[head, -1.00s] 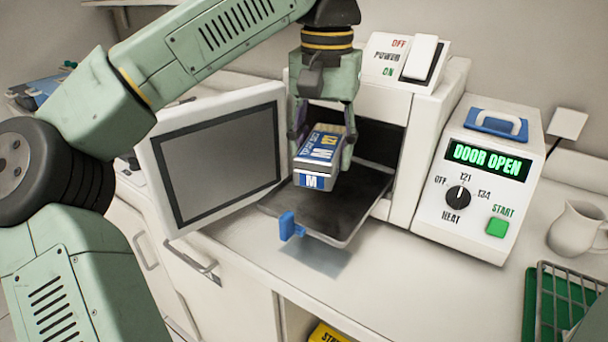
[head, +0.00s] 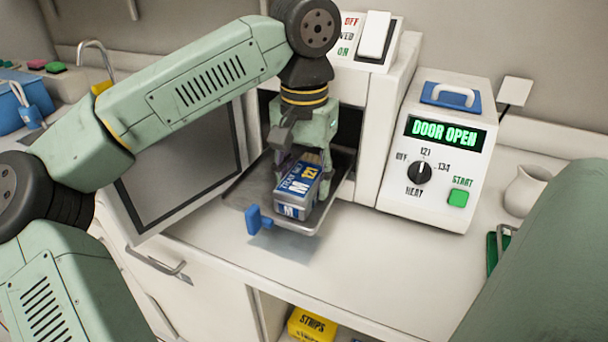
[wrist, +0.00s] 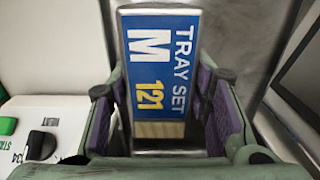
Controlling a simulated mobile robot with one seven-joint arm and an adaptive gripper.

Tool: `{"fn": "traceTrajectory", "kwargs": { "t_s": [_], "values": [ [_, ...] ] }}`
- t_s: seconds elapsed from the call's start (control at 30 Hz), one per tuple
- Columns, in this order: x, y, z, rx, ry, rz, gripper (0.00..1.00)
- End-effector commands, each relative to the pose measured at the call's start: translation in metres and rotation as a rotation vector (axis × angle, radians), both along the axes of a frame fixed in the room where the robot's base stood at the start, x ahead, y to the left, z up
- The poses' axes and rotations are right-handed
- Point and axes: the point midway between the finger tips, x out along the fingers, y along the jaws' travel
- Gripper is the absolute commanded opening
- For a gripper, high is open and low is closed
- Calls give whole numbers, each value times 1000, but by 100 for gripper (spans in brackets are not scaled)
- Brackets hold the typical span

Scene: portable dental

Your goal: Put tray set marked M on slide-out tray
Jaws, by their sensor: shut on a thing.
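The tray set marked M (head: 292,212) is a box with a blue and white label and a yellow 121. My gripper (head: 300,165) is shut on it from above, one finger on each side. In the wrist view the label of the tray set (wrist: 160,60) reads TRAY SET M 121, between my purple-padded fingers (wrist: 162,100). The dark slide-out tray (head: 243,187) is pulled out of the sterilizer opening, with a blue handle (head: 254,220) at its front. The set is over the tray near its front right; I cannot tell whether its underside touches.
The sterilizer's door (head: 175,178) stands open at the left of the tray. The control box (head: 432,165) at the right shows DOOR OPEN. A white jug (head: 526,190) stands farther right. The counter (head: 370,255) in front is clear. A yellow STRIPS box (head: 312,325) sits below.

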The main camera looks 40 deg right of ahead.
Motion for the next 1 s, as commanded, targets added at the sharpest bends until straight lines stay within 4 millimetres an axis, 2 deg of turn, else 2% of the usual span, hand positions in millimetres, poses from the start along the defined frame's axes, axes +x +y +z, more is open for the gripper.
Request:
{"fn": "traceTrajectory", "kwargs": {
  "t_s": [0.3,0.33,0.43,0.77,0.87,1.0],
  "values": [
    [0,0,-4,-1,0,0,8],
    [0,0,-3,-1,-1,0,47],
    [0,0,-3,-1,-1,0,54],
    [0,0,1,-1,-1,1,54],
    [1,-1,9,-1,-4,2,54],
    [0,0,35,-2,-3,2,54]
  ]
}}
